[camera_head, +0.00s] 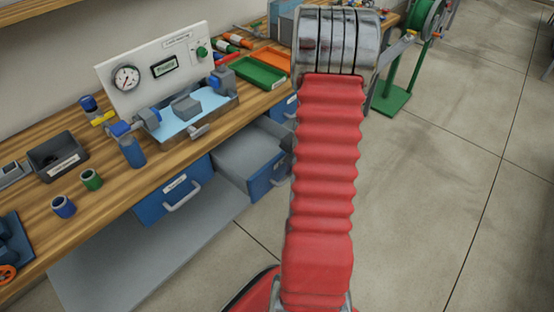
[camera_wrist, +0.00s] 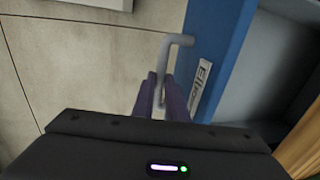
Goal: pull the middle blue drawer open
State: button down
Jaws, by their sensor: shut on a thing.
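The middle blue drawer (camera_head: 262,183) stands pulled out from under the bench, its grey inside showing from above. Its front is partly hidden by my red arm in the head view. In the wrist view, the blue front (camera_wrist: 223,60) carries a white label starting "Elb" and a grey bar handle (camera_wrist: 181,40). My gripper (camera_wrist: 163,88) has its purple fingers on either side of the handle and is shut on it. In the head view my gripper is hidden behind my arm.
A shut blue drawer (camera_head: 174,196) is at the left, and another blue front (camera_head: 284,108) shows partly beyond. The wooden bench (camera_head: 120,190) above carries a gauge panel (camera_head: 150,70) and a green tray (camera_head: 262,71). A green reel stand (camera_head: 391,97) stands beyond my arm. Floor at right is clear.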

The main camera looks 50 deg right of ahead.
jog(key=s, duration=0.5)
jog(key=shift+s+d, duration=0.1)
jog(key=shift+s, duration=0.15)
jog(key=c, duration=1.8)
grip_release()
jog(key=shift+o, duration=0.2)
notch_tip(320, 180, up, 14)
jog(key=s, duration=0.2)
jog(key=shift+s+f, duration=0.25)
jog(key=shift+s, duration=0.1)
